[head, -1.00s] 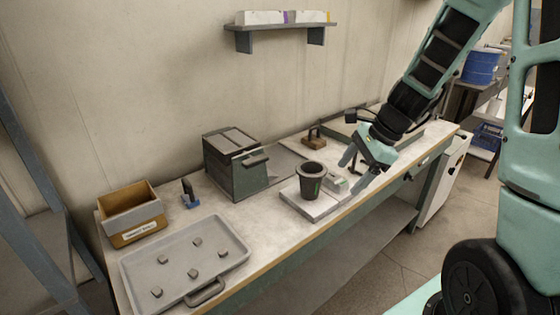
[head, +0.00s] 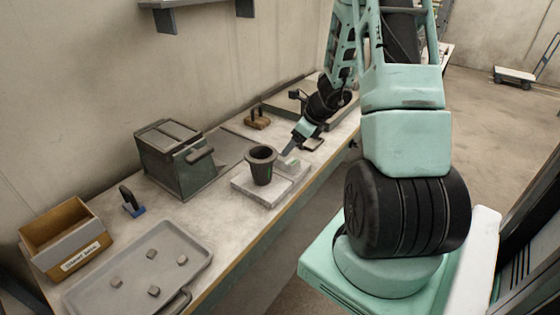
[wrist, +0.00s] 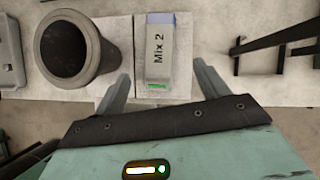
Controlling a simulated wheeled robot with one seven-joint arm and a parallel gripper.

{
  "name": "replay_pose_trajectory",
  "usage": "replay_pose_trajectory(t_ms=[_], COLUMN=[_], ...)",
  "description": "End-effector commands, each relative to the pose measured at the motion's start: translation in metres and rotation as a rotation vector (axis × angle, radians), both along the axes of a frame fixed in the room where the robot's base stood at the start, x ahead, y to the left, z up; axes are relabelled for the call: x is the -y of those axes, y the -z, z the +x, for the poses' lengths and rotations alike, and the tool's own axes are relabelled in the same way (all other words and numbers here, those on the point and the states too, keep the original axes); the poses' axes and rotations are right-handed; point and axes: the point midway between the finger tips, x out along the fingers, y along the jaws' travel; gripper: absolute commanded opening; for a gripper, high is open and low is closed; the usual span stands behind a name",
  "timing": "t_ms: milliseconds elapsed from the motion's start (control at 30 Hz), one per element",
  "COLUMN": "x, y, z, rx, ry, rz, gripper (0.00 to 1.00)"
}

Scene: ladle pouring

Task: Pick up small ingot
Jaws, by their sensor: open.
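Several small grey ingots, one of them (head: 182,260) near the right, lie apart on a grey tray (head: 196,243) at the lower left of the head view. I cannot tell which one is the small ingot. My gripper (head: 288,152) is far from the tray, low over the bench beside the dark crucible (head: 262,167). In the wrist view my gripper (wrist: 163,86) is open, with nothing between its fingers.
The crucible stands on a pale flat slab (head: 248,190). A grey-green lidded box (head: 175,160), a wooden bin (head: 65,235) and a small stand with a blue base (head: 131,203) stand on the bench. A wooden-based item (head: 257,122) is farther back. Bare bench lies between slab and tray.

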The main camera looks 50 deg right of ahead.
Motion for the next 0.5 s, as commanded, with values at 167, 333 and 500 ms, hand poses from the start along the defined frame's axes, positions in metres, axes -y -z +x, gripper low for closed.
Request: replay_pose_trajectory(t_ms=[167,333,500], x=[-0.003,-0.005,-0.009], y=[0.016,0.027,0.049], z=[0.009,0.015,0.028], rx=[0.0,-0.001,-0.002], ry=[0.0,-0.001,-0.002], rz=[0.001,0.001,0.002], gripper=[0.74,0.74,0.74])
